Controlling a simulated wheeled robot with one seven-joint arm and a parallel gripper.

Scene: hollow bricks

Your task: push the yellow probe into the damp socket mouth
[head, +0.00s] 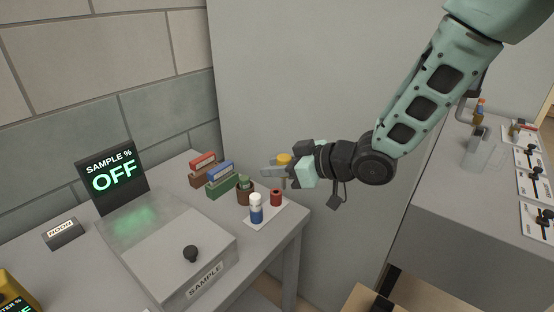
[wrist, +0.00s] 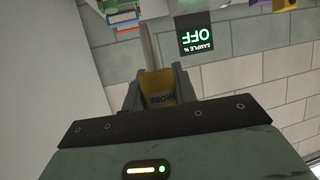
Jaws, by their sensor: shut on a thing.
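The yellow probe (head: 285,158) is held in my gripper (head: 283,172) above the far right corner of the grey table. In the wrist view the yellow probe (wrist: 158,88) sits between both fingers, with lettering on its body. A thin pale rod runs from it away from my gripper. The fingers touch it on both sides. I cannot make out the damp socket mouth in either view.
A sample box (head: 170,245) with a black knob and a display (head: 112,175) reading OFF stand on the table (head: 75,270). Near my gripper are a white-and-blue bottle (head: 256,210), a red cylinder (head: 276,198), a brown pot (head: 245,195) and small coloured boxes (head: 220,180).

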